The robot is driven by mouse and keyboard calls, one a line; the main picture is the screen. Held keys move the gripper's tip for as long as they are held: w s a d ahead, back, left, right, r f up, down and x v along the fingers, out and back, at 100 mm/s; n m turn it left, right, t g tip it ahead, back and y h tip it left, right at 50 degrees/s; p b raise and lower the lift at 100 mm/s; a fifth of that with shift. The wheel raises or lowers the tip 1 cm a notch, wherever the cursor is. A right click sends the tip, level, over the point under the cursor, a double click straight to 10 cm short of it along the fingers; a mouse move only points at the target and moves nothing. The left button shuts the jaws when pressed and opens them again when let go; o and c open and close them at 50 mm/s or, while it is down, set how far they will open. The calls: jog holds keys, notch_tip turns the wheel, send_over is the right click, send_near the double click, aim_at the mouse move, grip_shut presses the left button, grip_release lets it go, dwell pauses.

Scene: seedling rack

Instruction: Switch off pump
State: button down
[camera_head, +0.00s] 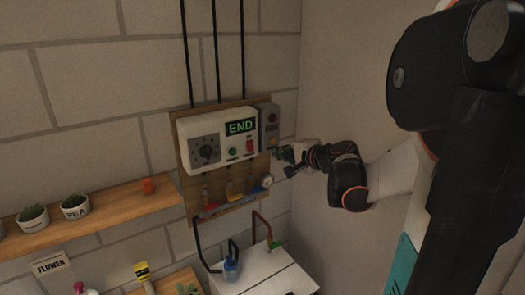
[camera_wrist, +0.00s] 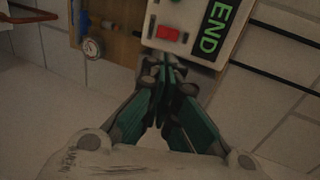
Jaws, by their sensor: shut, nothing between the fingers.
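The white control box (camera_head: 220,140) on the wall has a dial (camera_head: 205,149), a green "END" display (camera_head: 240,127), a green button (camera_head: 233,151) and a red switch (camera_head: 250,146). A grey box (camera_head: 269,118) with a dark red and a yellowish control adjoins its right side. Which control belongs to the pump cannot be told. My gripper (camera_head: 281,154) is shut and empty, close by the grey box's lower right. In the wrist view, the shut fingertips (camera_wrist: 166,72) lie just below the red switch (camera_wrist: 168,33); contact cannot be told.
A wooden backboard (camera_head: 182,160) carries the boxes, with coloured valves and a gauge (camera_head: 267,181) below. A white tank (camera_head: 265,275) with pipes stands underneath. A wooden shelf (camera_head: 110,207) with potted seedlings is at left. A plain wall is at right.

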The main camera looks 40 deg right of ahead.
aim_at(252, 145)
jog(key=shift+w, duration=0.15)
jog(key=b+x, duration=0.3)
jog(key=x, duration=1)
jog(key=shift+w+f, duration=0.15)
jog(key=shift+w, duration=0.2)
jog(key=shift+w+f+b, duration=0.3)
jog(key=shift+b, duration=0.25)
jog(key=shift+r, duration=0.2)
jog(key=shift+r+p, duration=0.6)
jog(key=shift+r, duration=0.1)
